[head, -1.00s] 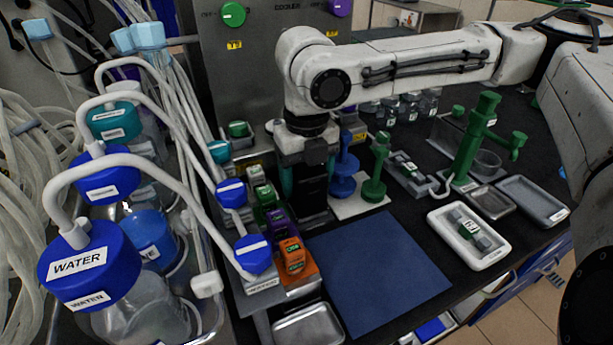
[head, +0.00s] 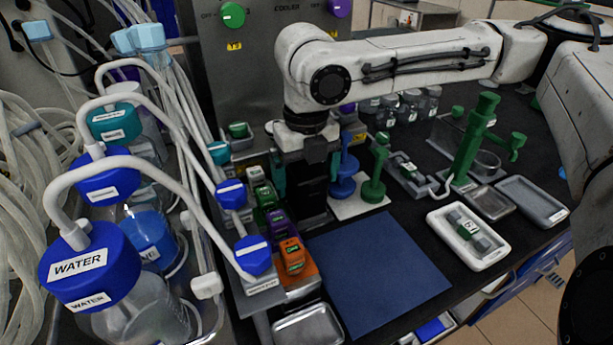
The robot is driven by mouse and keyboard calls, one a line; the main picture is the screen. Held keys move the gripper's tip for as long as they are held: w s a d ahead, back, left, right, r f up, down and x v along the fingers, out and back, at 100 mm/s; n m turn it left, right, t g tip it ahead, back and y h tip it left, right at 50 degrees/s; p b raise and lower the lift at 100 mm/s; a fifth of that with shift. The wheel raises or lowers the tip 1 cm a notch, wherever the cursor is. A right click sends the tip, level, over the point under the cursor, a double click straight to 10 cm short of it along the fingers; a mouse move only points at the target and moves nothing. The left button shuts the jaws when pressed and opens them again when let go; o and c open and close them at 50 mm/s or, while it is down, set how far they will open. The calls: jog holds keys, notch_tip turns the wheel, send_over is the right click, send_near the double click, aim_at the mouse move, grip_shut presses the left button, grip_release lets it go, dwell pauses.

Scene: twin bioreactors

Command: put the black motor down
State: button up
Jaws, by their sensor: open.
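The black motor (head: 313,198) is a dark upright block standing on the dark bench top, behind the blue mat. My gripper (head: 307,172) points down over it with its teal fingers apart, one on each side of the motor. The jaws are open. The gripper's body hides the top of the motor, and dark on dark makes its lower edge hard to see.
A row of green, purple and orange labelled blocks (head: 291,254) stands close to the left. Blue and green pegs (head: 374,183) stand on a white plate close to the right. The blue mat (head: 378,270) in front is clear. Water bottles (head: 85,265) with tubes fill the left.

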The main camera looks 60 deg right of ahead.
notch_tip(320, 180, up, 12)
jog(key=shift+f+p, duration=0.2)
jog(key=shift+p, duration=0.9)
dwell(1.8)
